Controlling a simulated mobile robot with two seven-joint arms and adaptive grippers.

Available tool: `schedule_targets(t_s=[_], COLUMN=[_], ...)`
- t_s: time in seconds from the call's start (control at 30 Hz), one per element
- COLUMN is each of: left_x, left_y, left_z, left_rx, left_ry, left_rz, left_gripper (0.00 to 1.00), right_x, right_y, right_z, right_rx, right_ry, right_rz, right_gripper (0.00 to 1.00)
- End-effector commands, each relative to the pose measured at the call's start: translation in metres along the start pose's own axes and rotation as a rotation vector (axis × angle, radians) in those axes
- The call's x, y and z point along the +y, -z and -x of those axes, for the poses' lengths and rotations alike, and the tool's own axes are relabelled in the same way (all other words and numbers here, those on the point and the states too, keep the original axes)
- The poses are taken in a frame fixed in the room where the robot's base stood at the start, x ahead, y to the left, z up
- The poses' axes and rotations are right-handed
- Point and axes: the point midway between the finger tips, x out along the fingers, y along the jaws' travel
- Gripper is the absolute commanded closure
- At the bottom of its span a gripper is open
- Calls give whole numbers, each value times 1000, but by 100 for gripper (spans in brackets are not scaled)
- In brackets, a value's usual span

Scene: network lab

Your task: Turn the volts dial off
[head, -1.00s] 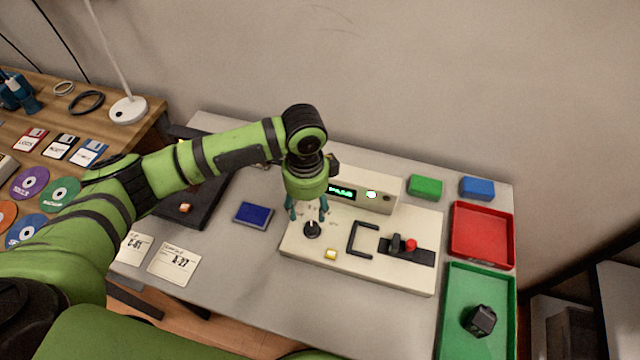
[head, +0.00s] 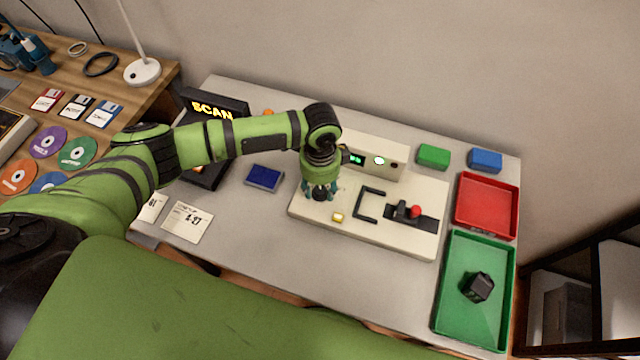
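The volts dial appears to be the black round knob (head: 320,193) on the left part of the cream panel (head: 372,238); its lettering is too small to read. My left gripper (head: 320,194) is right over the knob, pointing down, with a teal finger on each side of it. The fingers look apart, but I cannot tell whether they touch the knob. My gripper hides the knob's top and its markings. The panel's raised back has a small green display (head: 355,159), partly behind my wrist, and a lit white-green lamp (head: 379,161). My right gripper is not in view.
On the panel stand a black handle (head: 366,206), a red-knobbed lever (head: 415,211) and a yellow button (head: 338,217). A red tray (head: 488,206) and a green tray (head: 447,290) lie at right. A blue pad (head: 264,178) and a SCAN sign (head: 212,110) are at left.

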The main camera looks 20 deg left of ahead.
Motion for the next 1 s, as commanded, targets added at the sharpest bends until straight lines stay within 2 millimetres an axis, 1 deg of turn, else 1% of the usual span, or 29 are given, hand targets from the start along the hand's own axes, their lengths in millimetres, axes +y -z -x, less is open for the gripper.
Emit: schedule_targets(t_s=[0.03,0.07,0.1,0.37,0.57,0.77,1.0], left_x=[0,0,0,0,0,1,2], left_y=[0,0,0,-1,-1,-1,-1], left_z=[0,0,0,1,3,5,5], left_rx=[0,0,0,-1,0,4,9], left_ry=[0,0,0,0,-1,-4,-4], left_rz=[0,0,0,8,68,202,411], left_gripper=[86,98,100,100,100,100,100], right_x=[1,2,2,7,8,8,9], right_y=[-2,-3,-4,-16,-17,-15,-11], right_z=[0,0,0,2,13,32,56], right_rx=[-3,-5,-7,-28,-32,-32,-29], right_ry=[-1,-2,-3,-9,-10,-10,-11], right_rz=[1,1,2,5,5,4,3], right_gripper=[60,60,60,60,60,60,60])
